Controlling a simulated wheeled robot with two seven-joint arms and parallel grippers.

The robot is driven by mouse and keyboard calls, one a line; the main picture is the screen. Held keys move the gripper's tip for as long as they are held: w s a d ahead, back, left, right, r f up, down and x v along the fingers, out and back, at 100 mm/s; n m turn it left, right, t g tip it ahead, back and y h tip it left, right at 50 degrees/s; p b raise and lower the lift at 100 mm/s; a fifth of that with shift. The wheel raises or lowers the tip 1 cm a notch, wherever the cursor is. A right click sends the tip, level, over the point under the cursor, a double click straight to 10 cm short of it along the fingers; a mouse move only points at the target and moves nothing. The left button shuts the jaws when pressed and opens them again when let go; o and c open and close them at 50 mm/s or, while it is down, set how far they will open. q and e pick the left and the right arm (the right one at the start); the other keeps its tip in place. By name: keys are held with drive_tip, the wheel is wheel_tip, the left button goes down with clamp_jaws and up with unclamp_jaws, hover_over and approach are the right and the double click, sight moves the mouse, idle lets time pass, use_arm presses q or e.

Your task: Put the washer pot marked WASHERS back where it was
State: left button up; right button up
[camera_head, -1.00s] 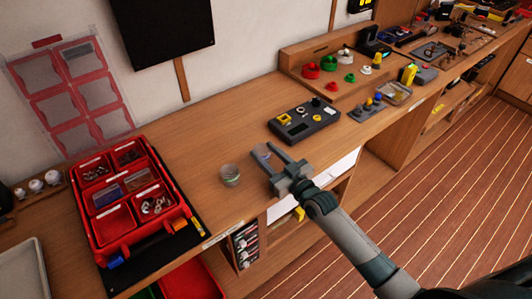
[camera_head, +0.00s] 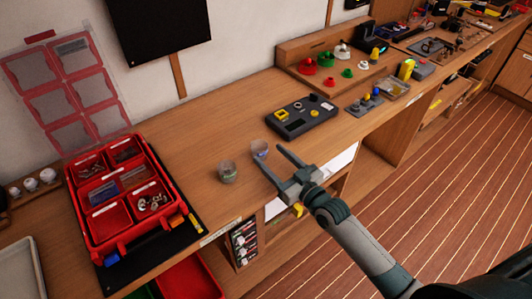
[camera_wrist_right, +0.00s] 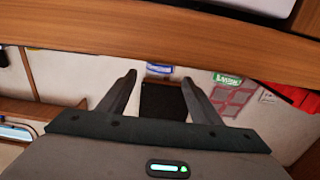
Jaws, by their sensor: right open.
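Two small clear pots stand on the bench. One with a green label (camera_head: 228,172) is to the left; one with a bluish label (camera_head: 260,149) is just behind and right of it. I cannot read either label in the head view. My right gripper (camera_head: 274,165) is open and empty, its fingertips close to the bluish-label pot but apart from it. In the right wrist view the bluish label (camera_wrist_right: 158,69) shows between the fingers, and the green label (camera_wrist_right: 227,81) is right of them, its lettering unclear. My left gripper is not seen.
A red compartment case (camera_head: 120,240) with small parts stands open on a black mat (camera_head: 185,248) at left. A dark grey device (camera_head: 302,117) is behind the right gripper. A raised wooden board (camera_head: 292,60) with coloured parts stands farther back. Bare bench lies behind the pots.

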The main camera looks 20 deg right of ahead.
drive_tip(key=b+v, duration=0.1)
drive_tip(key=v, duration=0.6)
drive_tip(key=shift+s, duration=0.15)
idle(1.4)
